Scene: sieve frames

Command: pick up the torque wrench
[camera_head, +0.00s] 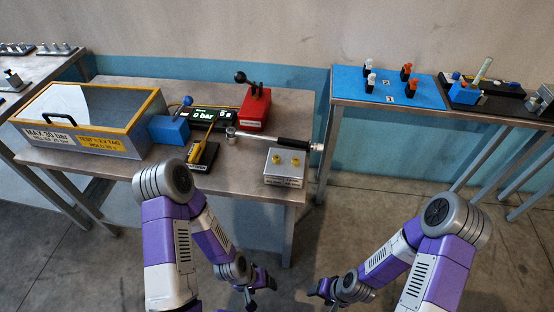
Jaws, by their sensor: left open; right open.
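The torque wrench (287,142) lies across the right part of the middle table. Its silver head is at the left, and its dark handle runs right to the table's right edge. My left gripper (262,284) is open and empty, low in front of the table and well apart from the wrench. My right gripper (323,290) is open and empty, low to the right of the left one, also away from the wrench. The gripper fingers look small and partly dark against the floor.
A metal block with yellow caps (285,167) stands just in front of the wrench handle. A red device (255,108) stands behind it. A black stand with a yellow-handled tool (201,155), a blue box (169,130) and a yellow-rimmed case (92,115) stand left. A blue-matted table (385,88) is right.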

